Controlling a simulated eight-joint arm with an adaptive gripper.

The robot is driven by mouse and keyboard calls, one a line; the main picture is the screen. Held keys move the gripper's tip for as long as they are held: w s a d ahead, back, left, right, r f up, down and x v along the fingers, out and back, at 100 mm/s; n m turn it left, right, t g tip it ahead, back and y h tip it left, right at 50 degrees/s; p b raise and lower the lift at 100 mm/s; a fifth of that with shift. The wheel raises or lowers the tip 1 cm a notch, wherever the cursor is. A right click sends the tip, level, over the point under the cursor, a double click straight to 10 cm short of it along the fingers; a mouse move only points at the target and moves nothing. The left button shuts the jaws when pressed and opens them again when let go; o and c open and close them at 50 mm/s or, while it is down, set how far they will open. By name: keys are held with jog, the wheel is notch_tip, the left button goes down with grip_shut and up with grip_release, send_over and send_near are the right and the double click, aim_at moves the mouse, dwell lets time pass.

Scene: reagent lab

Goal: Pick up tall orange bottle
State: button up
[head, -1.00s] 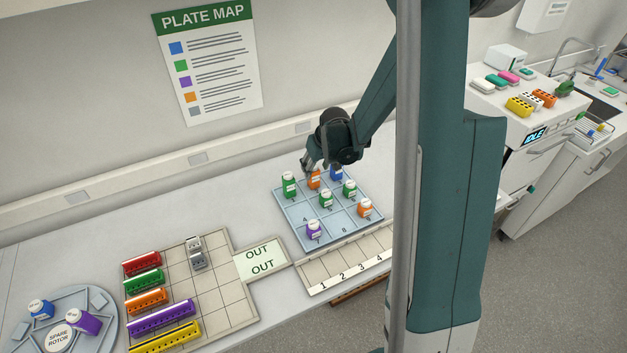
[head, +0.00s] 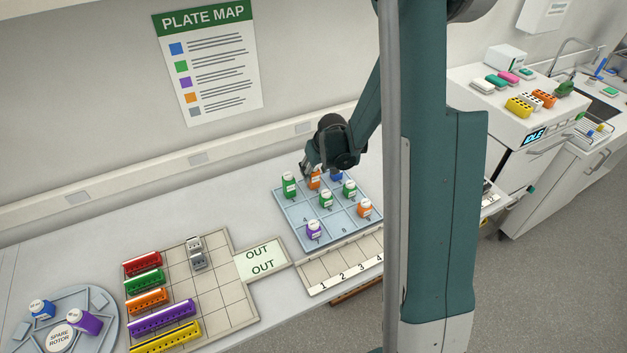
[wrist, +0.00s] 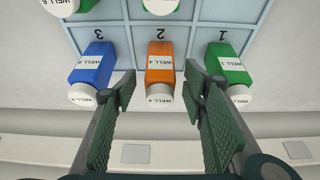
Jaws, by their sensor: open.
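An orange bottle (wrist: 160,66) with a white cap and label stands in compartment 2 of the blue tray (head: 290,223). In the head view this orange bottle (head: 314,183) is partly hidden by my gripper (head: 311,170). In the wrist view my gripper (wrist: 160,92) is open, with one finger on each side of the orange bottle's capped end and gaps showing on both sides. A second orange bottle (head: 365,208) stands at the tray's right side.
A blue bottle (wrist: 93,68) and a green bottle (wrist: 228,66) flank the orange one closely, near my fingers. More green bottles and a purple bottle (head: 314,230) share the tray. The wall (head: 240,165) is close behind. A numbered rack (head: 340,270) lies in front.

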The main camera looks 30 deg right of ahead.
jog(key=shift+x, duration=1.7)
jog(key=c, duration=1)
